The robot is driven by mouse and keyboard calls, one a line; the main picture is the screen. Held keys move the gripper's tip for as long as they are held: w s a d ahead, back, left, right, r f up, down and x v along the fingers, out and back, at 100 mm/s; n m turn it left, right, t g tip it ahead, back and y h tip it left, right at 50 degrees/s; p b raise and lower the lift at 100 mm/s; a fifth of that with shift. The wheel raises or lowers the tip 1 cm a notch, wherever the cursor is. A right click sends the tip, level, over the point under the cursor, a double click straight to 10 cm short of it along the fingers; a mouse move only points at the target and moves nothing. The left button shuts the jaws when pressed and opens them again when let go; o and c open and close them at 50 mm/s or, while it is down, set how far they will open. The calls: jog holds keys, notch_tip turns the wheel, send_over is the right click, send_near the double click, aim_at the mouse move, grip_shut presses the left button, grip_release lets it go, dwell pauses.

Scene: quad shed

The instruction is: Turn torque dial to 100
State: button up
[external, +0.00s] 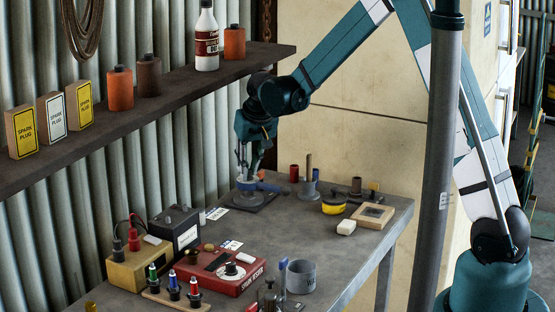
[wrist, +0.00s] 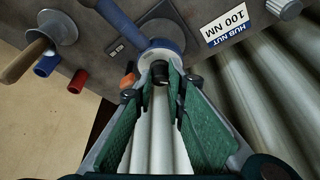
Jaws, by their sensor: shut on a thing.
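A torque wrench with a blue handle (external: 268,187) sits at the back left of the bench; its blue handle (wrist: 116,22) and round grey head (wrist: 158,48) show in the wrist view. My gripper (external: 247,174) points down over the head end of it. In the wrist view my gripper (wrist: 160,84) is shut on a small dark knob (wrist: 160,72) by the grey head, which seems to be the torque dial. The fingers partly cover it, and no scale on it can be read. A label (wrist: 228,24) reading "HUB NUT 100 NM" lies beside it, upside down in the wrist view.
A shelf (external: 150,97) with bottles and spark plug boxes runs along the wall behind my arm. A red spark tester (external: 232,274) and a battery (external: 176,228) stand at the front left. A yellow tape (external: 334,203) lies to the right. The bench middle is clear.

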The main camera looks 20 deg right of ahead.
jog(key=o, duration=0.9)
jog(key=shift+n+p, duration=0.35)
jog(key=shift+n, duration=0.15)
jog(key=shift+w+d+n+g+y+p, duration=0.1)
jog(key=shift+n+g+y+p, duration=0.1)
jog(key=shift+n+y+p, duration=0.6)
jog(key=shift+d+n+g+y+p, duration=0.1)
jog(key=shift+n+g+y+p, duration=0.15)
jog(key=shift+n+p, duration=1.05)
jog(key=shift+r+n+b, duration=0.15)
jog(key=shift+n+b, duration=0.15)
jog(key=shift+n, duration=0.1)
jog(key=s+d+r+m+t+b, duration=0.1)
jog(key=s+d+r+m+b, duration=0.2)
jog(key=s+d+r, duration=1.3)
jog(key=shift+s+d+r+t+h+b, duration=0.15)
jog(key=shift+s+r+t+h+b, duration=0.2)
jog(key=shift+s+r+b, duration=0.7)
